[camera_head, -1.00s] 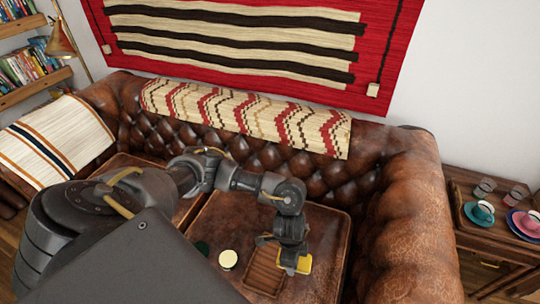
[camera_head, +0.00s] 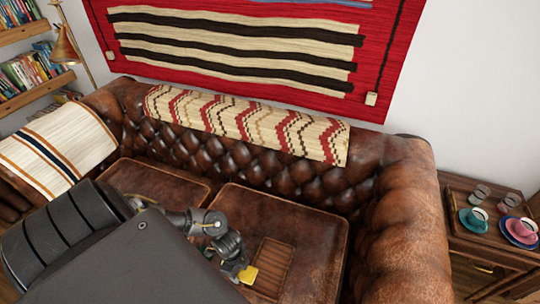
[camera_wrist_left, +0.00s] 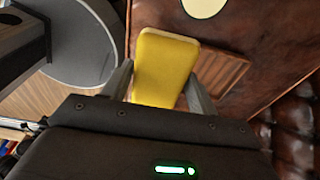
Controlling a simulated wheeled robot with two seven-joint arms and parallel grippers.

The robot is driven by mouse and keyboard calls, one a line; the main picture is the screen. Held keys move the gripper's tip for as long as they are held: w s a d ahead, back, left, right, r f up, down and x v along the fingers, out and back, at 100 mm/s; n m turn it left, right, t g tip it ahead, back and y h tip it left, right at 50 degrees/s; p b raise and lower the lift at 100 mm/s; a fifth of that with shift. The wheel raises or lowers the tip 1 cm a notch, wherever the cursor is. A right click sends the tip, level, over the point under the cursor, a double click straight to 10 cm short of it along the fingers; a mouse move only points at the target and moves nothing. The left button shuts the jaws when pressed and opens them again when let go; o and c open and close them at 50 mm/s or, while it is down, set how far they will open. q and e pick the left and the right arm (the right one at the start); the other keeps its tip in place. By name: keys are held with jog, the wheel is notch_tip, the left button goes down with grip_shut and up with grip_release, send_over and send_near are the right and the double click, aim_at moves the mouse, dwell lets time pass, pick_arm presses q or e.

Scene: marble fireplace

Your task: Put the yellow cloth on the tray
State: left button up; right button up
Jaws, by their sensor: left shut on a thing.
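The yellow cloth (camera_head: 248,275) is a small folded pad. My left gripper (camera_head: 241,271) is shut on it, and the wrist view shows the cloth (camera_wrist_left: 165,62) between the two fingers (camera_wrist_left: 160,82). The tray (camera_head: 274,263) is brown, slatted wood and lies on the right seat cushion of the leather sofa. In the wrist view the cloth hides part of the tray (camera_wrist_left: 222,72). I cannot tell whether cloth and tray touch. My right gripper is not in view.
A cream round thing (camera_wrist_left: 203,5) lies on the seat near the tray. The sofa's right arm (camera_head: 400,210) and tufted back (camera_head: 250,160) rise around the seat. A wooden side table (camera_head: 470,240) with cups stands at the right. The cushion (camera_head: 300,225) behind the tray is bare.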

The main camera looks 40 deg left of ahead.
aim_at(270, 268)
pick_arm(q)
jog(key=w+d+f+b, duration=0.1)
jog(key=w+f+b, duration=0.1)
jog(key=w+b, duration=0.1)
jog(key=w+d+f+b, duration=0.1)
jog(key=w+f+b, duration=0.2)
jog(key=w+d+f+b, duration=0.1)
jog(key=w+f+b, duration=0.1)
jog(key=w+b, duration=0.1)
jog(key=shift+w+d+f+b, duration=0.1)
jog(key=shift+w+f+b, duration=0.3)
jog(key=shift+w, duration=0.1)
pick_arm(e)
notch_tip(270, 268, down, 11)
pick_arm(q)
jog(key=shift+w+d+f+b, duration=0.15)
jog(key=shift+w+f+b, duration=0.2)
jog(key=shift+w+b, duration=0.25)
jog(key=shift+w+d+f+b, duration=0.15)
jog(key=shift+w+f+b, duration=0.15)
jog(key=shift+f+b, duration=0.4)
notch_tip(270, 268, down, 2)
jog(key=b, duration=0.3)
jog(key=shift+f, duration=0.3)
pick_arm(e)
jog(key=w+d+f, duration=0.2)
jog(key=w, duration=0.4)
jog(key=shift+w+d+f+t+h, duration=0.15)
jog(key=shift+w+d+t+h, duration=0.15)
jog(key=shift+d, duration=0.1)
